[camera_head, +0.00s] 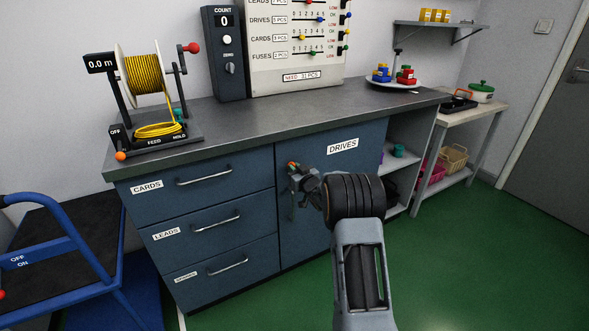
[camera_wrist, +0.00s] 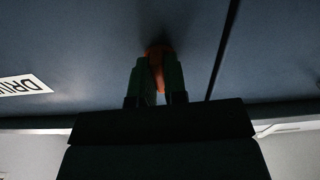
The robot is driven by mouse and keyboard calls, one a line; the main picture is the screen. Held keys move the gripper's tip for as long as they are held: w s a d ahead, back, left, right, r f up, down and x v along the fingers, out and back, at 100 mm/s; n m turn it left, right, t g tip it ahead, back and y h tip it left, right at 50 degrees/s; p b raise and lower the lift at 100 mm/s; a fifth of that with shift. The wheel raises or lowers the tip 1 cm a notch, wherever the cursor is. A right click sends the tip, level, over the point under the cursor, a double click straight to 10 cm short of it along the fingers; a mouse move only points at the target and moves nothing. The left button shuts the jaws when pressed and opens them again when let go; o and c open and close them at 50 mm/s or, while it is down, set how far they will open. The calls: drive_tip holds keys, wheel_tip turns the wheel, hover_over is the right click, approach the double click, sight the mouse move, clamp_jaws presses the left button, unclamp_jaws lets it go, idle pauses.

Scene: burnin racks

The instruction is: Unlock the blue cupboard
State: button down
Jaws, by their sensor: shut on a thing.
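The blue cupboard (camera_head: 345,185) has a door labelled DRIVES and stands under the dark worktop, right of the drawers. The door looks closed. My gripper (camera_head: 298,170) is at the door's upper left edge. In the wrist view my gripper (camera_wrist: 156,80) is shut on a small orange key-like piece (camera_wrist: 155,52) against the blue door face (camera_wrist: 90,45). The piece's exact shape and how it turns are hidden by the fingers. The DRIVES label (camera_wrist: 22,85) shows upside down there.
Drawers labelled CARDS (camera_head: 147,187) and LEADS (camera_head: 163,234) are to the left, with bar handles. A yellow cable reel (camera_head: 146,75) stands on the worktop. A blue step stand (camera_head: 60,250) is at far left. Open shelves (camera_head: 400,170) are right of the cupboard. Green floor at right is clear.

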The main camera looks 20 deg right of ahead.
drive_tip(key=shift+m, duration=0.4)
drive_tip(key=c, duration=1.2)
unclamp_jaws()
drive_tip(key=shift+o, duration=0.2)
drive_tip(key=s+d+p, duration=0.1)
drive_tip(key=s, duration=1.2)
drive_tip(key=shift+s+d+p, duration=0.25)
drive_tip(key=shift+s+p, duration=0.1)
drive_tip(key=shift+p, duration=0.05)
